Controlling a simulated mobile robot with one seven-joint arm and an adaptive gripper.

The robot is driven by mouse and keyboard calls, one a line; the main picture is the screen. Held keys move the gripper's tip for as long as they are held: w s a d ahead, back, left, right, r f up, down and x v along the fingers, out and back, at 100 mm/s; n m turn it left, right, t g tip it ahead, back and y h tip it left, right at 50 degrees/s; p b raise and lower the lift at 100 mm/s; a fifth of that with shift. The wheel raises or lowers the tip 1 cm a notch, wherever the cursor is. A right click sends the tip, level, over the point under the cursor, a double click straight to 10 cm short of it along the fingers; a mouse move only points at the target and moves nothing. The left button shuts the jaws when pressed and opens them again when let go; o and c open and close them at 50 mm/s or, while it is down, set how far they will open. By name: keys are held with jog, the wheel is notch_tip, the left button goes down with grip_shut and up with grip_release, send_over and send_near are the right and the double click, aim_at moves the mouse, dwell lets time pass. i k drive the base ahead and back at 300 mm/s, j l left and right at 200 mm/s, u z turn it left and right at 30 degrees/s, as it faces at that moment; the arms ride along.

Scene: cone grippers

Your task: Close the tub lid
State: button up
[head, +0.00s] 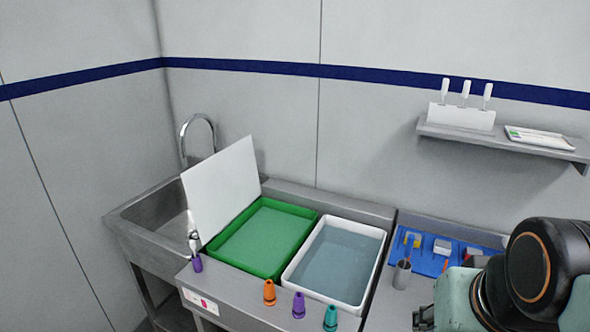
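A flat white panel (223,190), which looks like the tub lid, stands raised and tilted at the left side of a green tub (300,225). The green tub is open at the top and shows a paler green inside. To its right a white tub (377,262) is open and holds bluish-grey liquid or a flat bluish surface. I cannot tell from this view how the panel is joined to the green tub. My arm shows at the lower right, well to the right of both tubs. My gripper cannot be made out in this view.
Orange (269,293), purple (299,306) and teal (331,318) cones stand along the front edge. Another purple cone (197,264) with a metallic top is near the panel's lower corner. A sink (140,215) is left; a cup (402,274) and blue mat (425,262) are right.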

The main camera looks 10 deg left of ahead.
aim_at(221, 187)
jog(key=k+j+z, duration=0.1)
jog(key=j, duration=0.25)
jog(key=k+j, duration=0.15)
jog(key=j, duration=0.25)
jog(key=j+z, duration=0.2)
jog(key=j, duration=0.55)
jog(key=j+z, duration=0.2)
jog(key=j, duration=0.6)
jog(key=j+z, duration=0.2)
jog(key=j, duration=0.55)
jog(key=i+j+z, duration=0.1)
jog(key=j, duration=0.4)
jog(key=i+j, duration=0.1)
jog(key=j, duration=0.45)
jog(key=i+j+z, duration=0.15)
jog(key=j, duration=0.85)
jog(key=k+j+u, duration=0.15)
jog(key=i+j, duration=0.05)
jog(key=j, duration=0.05)
